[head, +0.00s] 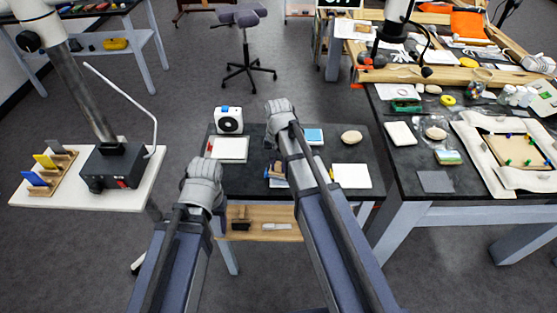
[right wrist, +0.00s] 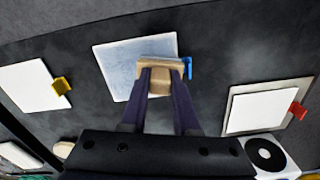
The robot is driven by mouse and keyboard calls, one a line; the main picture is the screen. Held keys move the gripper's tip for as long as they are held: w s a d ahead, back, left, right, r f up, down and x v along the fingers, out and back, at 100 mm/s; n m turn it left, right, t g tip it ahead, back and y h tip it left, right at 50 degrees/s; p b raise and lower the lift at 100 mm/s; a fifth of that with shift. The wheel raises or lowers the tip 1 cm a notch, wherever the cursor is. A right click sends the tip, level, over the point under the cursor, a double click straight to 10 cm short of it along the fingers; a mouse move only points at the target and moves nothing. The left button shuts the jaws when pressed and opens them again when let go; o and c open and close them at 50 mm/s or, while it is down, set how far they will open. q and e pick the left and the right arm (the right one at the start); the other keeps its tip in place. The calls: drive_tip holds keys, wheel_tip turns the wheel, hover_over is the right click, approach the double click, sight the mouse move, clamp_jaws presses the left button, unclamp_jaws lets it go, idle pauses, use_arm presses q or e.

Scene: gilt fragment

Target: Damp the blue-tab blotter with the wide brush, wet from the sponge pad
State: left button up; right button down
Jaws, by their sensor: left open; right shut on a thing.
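The wide brush (right wrist: 160,76), a tan wooden block, is held between the dark fingers of my right gripper (right wrist: 162,88), shut on it. It is over the lower edge of the blue-tab blotter (right wrist: 122,68), a pale bluish-grey sheet; whether it touches cannot be told. The blue tab (right wrist: 188,67) stands just right of the brush. In the head view my right gripper (head: 276,172) is mostly hidden by my arm. A light blue pad (head: 313,136), perhaps the sponge pad, lies behind.
A red-tab blotter (head: 228,149) lies left and a yellow-tab blotter (head: 351,176) right on the dark table. A white device (head: 229,120) and a beige oval (head: 351,137) stand at the back. A wooden shelf (head: 262,215) is below; a cluttered table (head: 455,205) is at right.

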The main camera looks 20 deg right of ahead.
drive_tip(key=s, duration=0.1)
drive_tip(key=s+a, duration=0.1)
drive_tip(key=s, duration=0.1)
drive_tip(key=w, duration=0.2)
drive_tip(key=w+d, duration=0.1)
drive_tip(key=w, duration=0.2)
drive_tip(key=w+d, duration=0.1)
drive_tip(key=w, duration=0.1)
drive_tip(key=shift+w+d, duration=0.15)
drive_tip(key=shift+w, duration=0.2)
drive_tip(key=shift+w+d+r+p, duration=0.1)
drive_tip(key=shift+r+p, duration=1.5)
drive_tip(key=shift+r, duration=0.1)
use_arm(q)
wheel_tip(320, 180, up, 8)
drive_tip(key=w+p, duration=0.1)
drive_tip(key=p, duration=0.3)
drive_tip(key=shift+a+f, duration=0.25)
drive_tip(key=shift+a, duration=0.2)
use_arm(e)
wheel_tip(320, 180, up, 4)
drive_tip(key=shift+r, duration=0.1)
